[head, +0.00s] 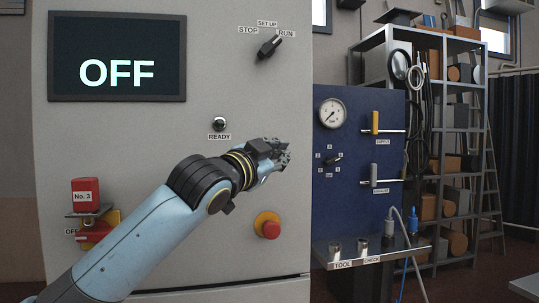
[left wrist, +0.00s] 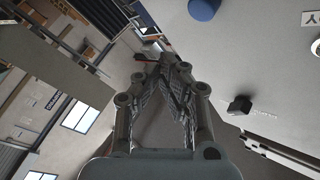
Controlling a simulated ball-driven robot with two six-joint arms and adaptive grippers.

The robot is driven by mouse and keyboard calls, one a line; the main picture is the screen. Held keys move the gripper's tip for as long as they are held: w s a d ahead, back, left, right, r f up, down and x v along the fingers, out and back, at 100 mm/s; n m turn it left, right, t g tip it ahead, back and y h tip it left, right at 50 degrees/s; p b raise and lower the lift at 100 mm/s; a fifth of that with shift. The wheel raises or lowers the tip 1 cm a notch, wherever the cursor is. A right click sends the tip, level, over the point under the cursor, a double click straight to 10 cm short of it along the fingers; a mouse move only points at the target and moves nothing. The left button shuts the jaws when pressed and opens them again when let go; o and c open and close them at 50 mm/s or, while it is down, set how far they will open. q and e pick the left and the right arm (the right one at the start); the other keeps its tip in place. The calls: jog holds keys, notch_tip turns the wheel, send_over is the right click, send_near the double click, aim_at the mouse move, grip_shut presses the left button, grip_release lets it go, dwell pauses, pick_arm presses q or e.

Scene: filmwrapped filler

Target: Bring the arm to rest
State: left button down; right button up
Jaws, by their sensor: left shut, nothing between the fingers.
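My left arm reaches in from the lower left in the head view. My left gripper (head: 282,155) is in front of the grey cabinet (head: 340,20), just below the READY label and above the red mushroom button (head: 267,225). Its fingers are shut with nothing between them. In the left wrist view the dark fingers of the left gripper (left wrist: 168,64) come together at their tips. I cannot tell how far the fingertips are from the cabinet front. My right gripper is not in view.
The cabinet's screen (head: 117,72) reads OFF. A rotary selector (head: 269,47) leans toward RUN. A red No. 3 block (head: 86,194) is at left. A blue panel (head: 347,195) carries a gauge (head: 332,113) and valves. A small tool shelf (head: 372,252) juts out below.

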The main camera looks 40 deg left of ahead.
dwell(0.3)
pick_arm(q)
notch_tip(320, 180, down, 31)
jog(key=s+a+n+g+b, duration=0.1)
jog(key=a+n+g+b, duration=0.1)
jog(key=g+b, duration=0.35)
jog(key=s+f+n+g+b, duration=0.15)
jog(key=s+f, duration=0.35)
jog(key=f, duration=0.8)
jog(key=s+f+g+b, duration=0.25)
jog(key=s+f, duration=0.25)
jog(key=f, duration=0.8)
jog(key=s+d+f+n+g+b, duration=0.3)
jog(key=s+f+g, duration=0.4)
jog(key=s+f, duration=2.2)
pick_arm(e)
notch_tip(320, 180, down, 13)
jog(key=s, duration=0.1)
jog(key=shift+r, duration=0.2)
pick_arm(q)
jog(key=s+d+f+g, duration=0.1)
jog(key=s, duration=0.6)
jog(key=s+d+f+g, duration=0.1)
jog(key=s, duration=0.6)
jog(key=shift+d+f+h, duration=0.3)
jog(key=shift+d+f, duration=0.05)
jog(key=shift+f, duration=0.05)
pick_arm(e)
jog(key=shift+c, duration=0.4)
